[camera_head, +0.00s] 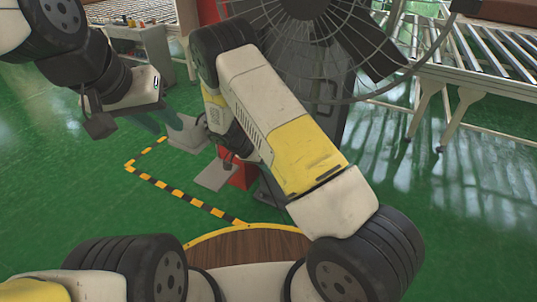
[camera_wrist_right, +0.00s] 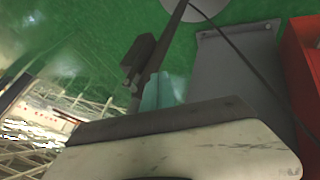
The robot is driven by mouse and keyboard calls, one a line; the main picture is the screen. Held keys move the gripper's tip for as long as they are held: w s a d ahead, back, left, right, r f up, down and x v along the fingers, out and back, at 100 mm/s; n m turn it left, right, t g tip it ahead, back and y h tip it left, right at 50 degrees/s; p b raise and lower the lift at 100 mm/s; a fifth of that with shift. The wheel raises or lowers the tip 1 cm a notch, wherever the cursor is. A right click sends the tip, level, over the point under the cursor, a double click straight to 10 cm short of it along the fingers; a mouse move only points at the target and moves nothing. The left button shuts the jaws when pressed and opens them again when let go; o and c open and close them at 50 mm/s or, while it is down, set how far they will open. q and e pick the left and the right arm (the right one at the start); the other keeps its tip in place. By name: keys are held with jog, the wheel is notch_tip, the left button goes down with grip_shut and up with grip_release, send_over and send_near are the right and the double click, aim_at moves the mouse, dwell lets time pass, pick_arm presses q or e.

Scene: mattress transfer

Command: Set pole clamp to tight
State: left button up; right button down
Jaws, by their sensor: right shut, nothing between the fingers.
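In the right wrist view, a thin dark pole (camera_wrist_right: 168,40) runs at a slant, with a dark block that looks like the pole clamp (camera_wrist_right: 139,58) on it. My right gripper (camera_wrist_right: 165,88) shows teal fingertips just beside the pole, shut with nothing between them. Whether they touch the pole or clamp I cannot tell. In the head view my right forearm hides most of that gripper and the clamp. My left gripper (camera_head: 166,121) hangs at the upper left with its teal fingers apart and empty, away from the pole.
A large caged fan (camera_head: 310,50) stands behind my right arm. A red box (camera_head: 241,176) and grey plates (camera_head: 214,176) are below it. Roller conveyors (camera_head: 490,60) stand at the right, a grey cabinet (camera_head: 150,45) at the back left. Green floor (camera_head: 60,190) is clear at left.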

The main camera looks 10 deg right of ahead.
jog(key=s+d+f, duration=0.2)
jog(key=d+f, duration=0.3)
jog(key=d, duration=0.2)
jog(key=shift+d+f, duration=0.35)
jog(key=shift+d+f+g+h, duration=0.15)
jog(key=shift+f+g+h, duration=0.2)
jog(key=shift+h, duration=0.35)
jog(key=h, duration=0.1)
jog(key=d+n+g+h, duration=0.1)
jog(key=s+g+h, duration=0.1)
jog(key=shift+s+d+f+n+h, duration=0.1)
jog(key=shift+d+f+n+h, duration=0.2)
jog(key=shift+f+h, duration=0.1)
dwell(0.9)
jog(key=shift+f, duration=0.1)
